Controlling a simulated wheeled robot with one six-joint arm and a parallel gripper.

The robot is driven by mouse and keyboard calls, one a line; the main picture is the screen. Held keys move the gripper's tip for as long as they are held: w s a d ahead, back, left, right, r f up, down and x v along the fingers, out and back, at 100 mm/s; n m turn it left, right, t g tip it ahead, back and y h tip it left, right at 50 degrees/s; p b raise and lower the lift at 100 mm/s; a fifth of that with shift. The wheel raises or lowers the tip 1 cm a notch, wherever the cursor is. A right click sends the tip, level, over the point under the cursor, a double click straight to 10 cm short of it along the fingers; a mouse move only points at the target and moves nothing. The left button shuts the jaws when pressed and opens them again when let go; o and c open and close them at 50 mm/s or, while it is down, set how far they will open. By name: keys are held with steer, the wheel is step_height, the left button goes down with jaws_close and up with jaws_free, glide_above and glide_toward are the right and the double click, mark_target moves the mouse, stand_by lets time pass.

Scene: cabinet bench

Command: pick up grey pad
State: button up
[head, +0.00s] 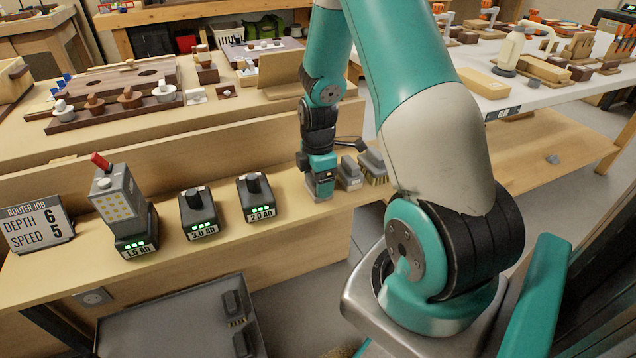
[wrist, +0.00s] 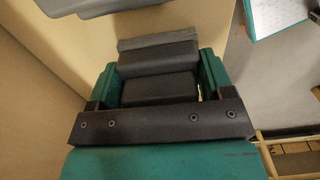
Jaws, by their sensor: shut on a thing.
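My gripper (head: 320,180) is at the narrow wooden ledge, to the right of the battery packs. In the wrist view, its teal fingers (wrist: 158,85) are on either side of a dark grey stepped block, the grey pad (wrist: 158,58), and are shut on it. The pad's lighter grey edge shows at its far side. In the head view, only a little of the pad (head: 319,195) shows below the fingers. I cannot tell whether it touches the ledge.
A grey block with a handle (head: 350,173) and a bristled brush (head: 373,166) stand close to the right of my gripper. Battery packs (head: 260,197) and a router job sign (head: 37,228) stand to the left. A grey tray (head: 165,325) below holds dark brush-like items.

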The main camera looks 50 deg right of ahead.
steer(key=shift+r, duration=0.1)
step_height(320, 180, up, 20)
steer(key=p, duration=0.4)
steer(key=shift+o, duration=0.9)
steer(key=shift+a+p, duration=0.1)
steer(key=shift+p, duration=0.3)
steer(key=shift+c, duration=0.3)
